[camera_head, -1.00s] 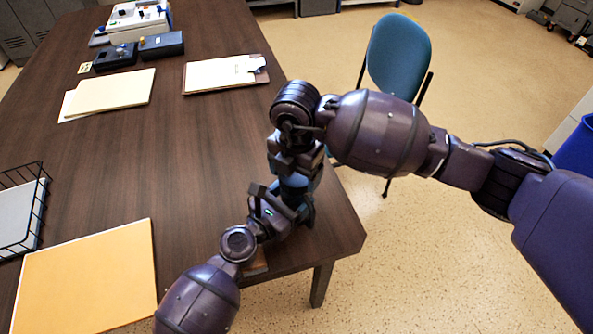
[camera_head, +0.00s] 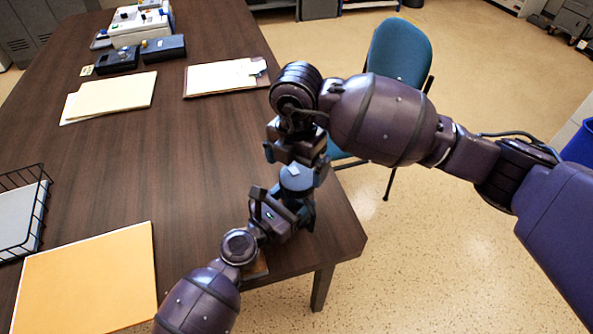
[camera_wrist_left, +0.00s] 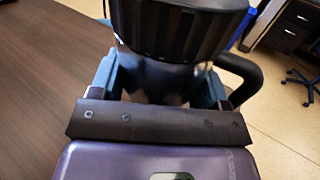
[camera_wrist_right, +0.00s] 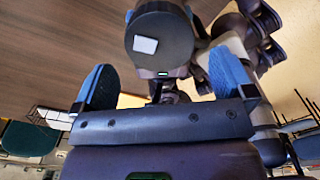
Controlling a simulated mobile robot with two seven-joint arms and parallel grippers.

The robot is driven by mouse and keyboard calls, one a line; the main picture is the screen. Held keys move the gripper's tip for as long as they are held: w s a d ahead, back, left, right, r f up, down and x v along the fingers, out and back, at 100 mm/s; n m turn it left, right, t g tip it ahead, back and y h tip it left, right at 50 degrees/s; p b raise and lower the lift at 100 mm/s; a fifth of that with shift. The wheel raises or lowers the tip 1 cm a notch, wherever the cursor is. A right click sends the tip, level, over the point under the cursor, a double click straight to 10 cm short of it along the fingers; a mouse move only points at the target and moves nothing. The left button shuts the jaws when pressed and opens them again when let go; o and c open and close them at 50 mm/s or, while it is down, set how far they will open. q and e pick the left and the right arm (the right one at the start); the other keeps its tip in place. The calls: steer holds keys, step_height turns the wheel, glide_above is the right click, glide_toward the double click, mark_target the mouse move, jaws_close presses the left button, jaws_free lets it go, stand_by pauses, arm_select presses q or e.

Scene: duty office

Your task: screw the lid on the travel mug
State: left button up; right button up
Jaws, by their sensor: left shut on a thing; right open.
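The travel mug (camera_wrist_left: 165,78) is dark and stands in the grip of my left gripper (camera_wrist_left: 163,90), whose blue-padded fingers are on both sides of it. Its black handle (camera_wrist_left: 240,75) sticks out at the right in the left wrist view. The black ribbed lid (camera_wrist_left: 180,25) sits on top of the mug; how tightly is not visible. In the right wrist view the lid's round top (camera_wrist_right: 160,42) bears a pale rectangle. My right gripper (camera_head: 295,158) is open above the lid. Its blue fingers are apart and the lid is beyond their tips.
The mug is held near the right corner of the dark table (camera_head: 200,150). A yellow envelope (camera_head: 90,275), a wire tray (camera_head: 35,205), folders and a clipboard (camera_head: 225,77) lie left and farther back. A blue chair (camera_head: 400,52) stands beyond the table's right edge.

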steer(key=shift+r, duration=0.35)
steer(key=shift+r, duration=0.1)
